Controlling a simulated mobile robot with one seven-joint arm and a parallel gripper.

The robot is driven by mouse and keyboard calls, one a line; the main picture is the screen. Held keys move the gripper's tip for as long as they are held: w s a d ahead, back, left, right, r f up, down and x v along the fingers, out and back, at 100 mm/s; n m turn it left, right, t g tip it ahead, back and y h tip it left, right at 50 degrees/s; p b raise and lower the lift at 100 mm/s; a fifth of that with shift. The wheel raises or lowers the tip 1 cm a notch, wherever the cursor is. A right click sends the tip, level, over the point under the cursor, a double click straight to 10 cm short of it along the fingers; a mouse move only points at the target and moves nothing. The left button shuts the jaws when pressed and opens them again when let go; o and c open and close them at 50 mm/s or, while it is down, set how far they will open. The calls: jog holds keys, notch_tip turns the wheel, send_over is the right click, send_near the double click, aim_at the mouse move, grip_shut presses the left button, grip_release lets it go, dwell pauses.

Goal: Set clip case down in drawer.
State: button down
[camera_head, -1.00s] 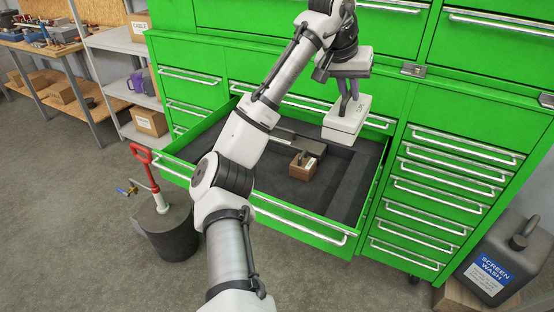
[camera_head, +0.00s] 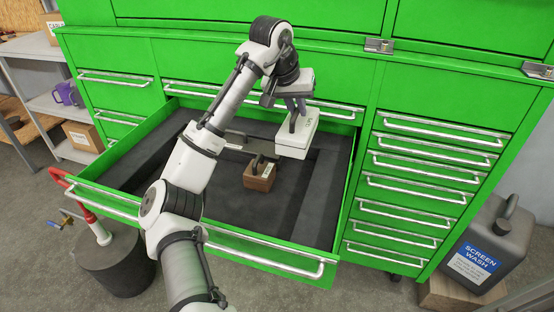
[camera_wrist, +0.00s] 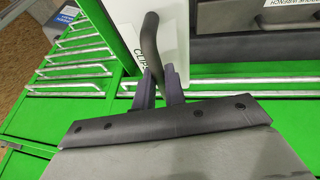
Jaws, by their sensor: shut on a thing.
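The clip case is a white box (camera_head: 297,139) with a dark handle, and "CLIPS" can be read on it in the wrist view (camera_wrist: 147,45). My gripper (camera_head: 297,106) is shut on its handle; the fingers also show on the handle in the wrist view (camera_wrist: 162,85). The case hangs over the back right part of the open green drawer (camera_head: 265,247). The drawer has a dark lining. I cannot tell how high the case is above the lining.
In the drawer, a brown box with a handle (camera_head: 260,177) sits left of the case, and a long grey labelled case (camera_head: 235,139) lies behind it, partly hidden by my arm. The drawer's front and right floor are bare. A screen wash can (camera_head: 487,247) stands outside at right.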

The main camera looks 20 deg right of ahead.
aim_at(284, 129)
notch_tip(284, 129, down, 14)
jog(key=p, duration=0.1)
jog(key=shift+f, duration=0.2)
jog(key=c, duration=1.5)
grip_release()
jog(key=shift+f, duration=0.15)
jog(key=shift+o, duration=0.2)
jog(key=b+v, duration=0.1)
jog(key=v, duration=1.1)
jog(key=shift+b, duration=0.35)
